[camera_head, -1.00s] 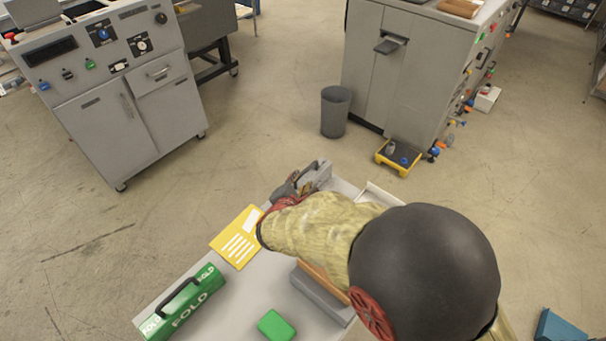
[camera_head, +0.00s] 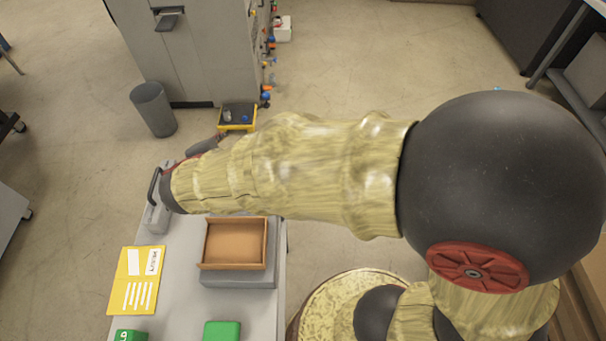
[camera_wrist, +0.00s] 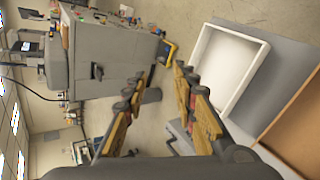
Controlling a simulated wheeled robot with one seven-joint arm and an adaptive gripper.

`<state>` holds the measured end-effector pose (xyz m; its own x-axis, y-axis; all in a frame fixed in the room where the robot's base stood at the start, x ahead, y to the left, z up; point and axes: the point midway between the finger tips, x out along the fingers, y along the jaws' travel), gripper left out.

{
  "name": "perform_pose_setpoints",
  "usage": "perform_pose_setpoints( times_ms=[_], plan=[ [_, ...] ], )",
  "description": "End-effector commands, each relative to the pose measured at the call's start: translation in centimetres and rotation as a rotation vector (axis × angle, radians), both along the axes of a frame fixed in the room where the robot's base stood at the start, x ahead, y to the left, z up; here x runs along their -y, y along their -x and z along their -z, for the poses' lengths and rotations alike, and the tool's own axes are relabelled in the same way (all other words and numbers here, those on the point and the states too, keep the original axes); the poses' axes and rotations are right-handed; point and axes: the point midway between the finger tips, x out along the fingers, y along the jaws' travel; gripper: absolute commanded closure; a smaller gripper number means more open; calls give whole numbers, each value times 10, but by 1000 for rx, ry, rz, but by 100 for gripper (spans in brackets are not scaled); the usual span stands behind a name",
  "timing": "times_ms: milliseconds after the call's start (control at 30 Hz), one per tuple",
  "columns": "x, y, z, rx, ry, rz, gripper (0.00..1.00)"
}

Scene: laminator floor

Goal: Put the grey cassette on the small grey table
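The grey cassette (camera_head: 156,217), with a black handle, stands at the far left end of a light grey table top (camera_head: 178,285) in the head view. My gripper is mostly hidden behind my arm there, right beside the cassette. In the wrist view my gripper (camera_wrist: 158,76) has its yellow-padded fingers apart, with nothing visibly held between them. A grey piece (camera_wrist: 178,137) shows low behind the right finger; I cannot tell whether it is the cassette. Whether the gripper touches the cassette is hidden. I cannot tell whether this table is the small grey table.
A brown tray on a grey block (camera_head: 238,276), a yellow card (camera_head: 137,282) and green items (camera_head: 222,331) are on the table. A white tray (camera_wrist: 225,68) shows in the wrist view.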

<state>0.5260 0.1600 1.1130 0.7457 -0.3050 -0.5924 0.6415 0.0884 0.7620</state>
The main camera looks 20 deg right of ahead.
Motion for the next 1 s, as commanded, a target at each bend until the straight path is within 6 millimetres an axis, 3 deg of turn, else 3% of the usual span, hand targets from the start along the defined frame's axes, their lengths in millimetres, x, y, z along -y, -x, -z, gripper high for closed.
perform_pose_setpoints(
  times_ms=[33, 100, 200, 300, 433, 600, 733, 1000],
  plan=[
    [44, 12, -17, -7, -83, 135, 72],
    [91, 38, -31, -26, -207, 312, 72],
    [141, 82, -46, -47, -398, 541, 72],
    [170, 130, -55, -60, -605, 746, 72],
    [179, 182, -66, -61, -873, 944, 72],
    [169, 218, -76, -53, -1130, 1077, 72],
    [162, 228, -81, -50, -1220, 1109, 72],
    [160, 229, -81, -53, -1234, 1113, 72]
  ],
)
